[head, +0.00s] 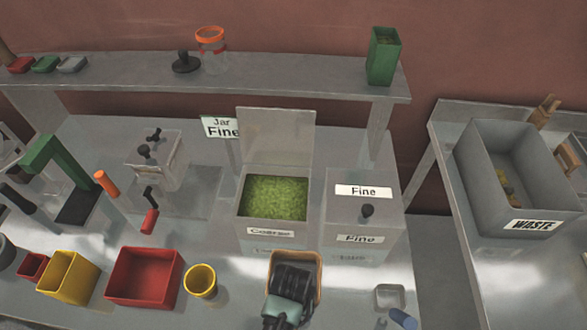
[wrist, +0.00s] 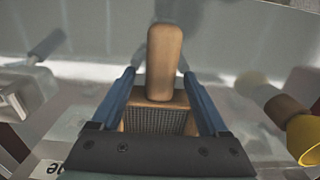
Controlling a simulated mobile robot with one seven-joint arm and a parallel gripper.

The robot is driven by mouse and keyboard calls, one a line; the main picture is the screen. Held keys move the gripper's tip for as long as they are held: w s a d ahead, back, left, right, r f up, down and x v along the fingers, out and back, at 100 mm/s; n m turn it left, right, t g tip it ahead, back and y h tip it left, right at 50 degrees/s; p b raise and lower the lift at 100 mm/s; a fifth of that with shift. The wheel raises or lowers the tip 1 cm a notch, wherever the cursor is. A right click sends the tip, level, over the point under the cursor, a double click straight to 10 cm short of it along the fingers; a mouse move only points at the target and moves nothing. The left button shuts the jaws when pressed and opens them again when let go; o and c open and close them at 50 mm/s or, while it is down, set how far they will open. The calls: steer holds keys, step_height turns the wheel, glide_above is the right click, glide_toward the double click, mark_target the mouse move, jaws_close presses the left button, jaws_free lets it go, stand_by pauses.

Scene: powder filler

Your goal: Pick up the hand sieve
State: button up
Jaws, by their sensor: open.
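The hand sieve has a rounded wooden handle and a wooden frame with a grey mesh; it shows in the wrist view (wrist: 165,58). In the head view its wooden frame (head: 319,263) is at the front of the bench, partly hidden by my gripper. My gripper (head: 293,274) is over the sieve frame in the head view. In the wrist view my open gripper (wrist: 159,74) has one blue finger on each side of the sieve, with the handle between the fingertips. I cannot tell whether the fingers touch the wood.
The open Coarse bin (head: 276,196) with green grains and the closed Fine bin (head: 366,215) stand behind. A yellow cup (head: 201,281) and red box (head: 144,277) are to the left. A small clear tray (head: 389,297) is to the right. The waste bin (head: 482,172) stands on another table.

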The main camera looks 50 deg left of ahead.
steer(key=shift+c, duration=0.3)
jaws_close()
stand_by(0.3)
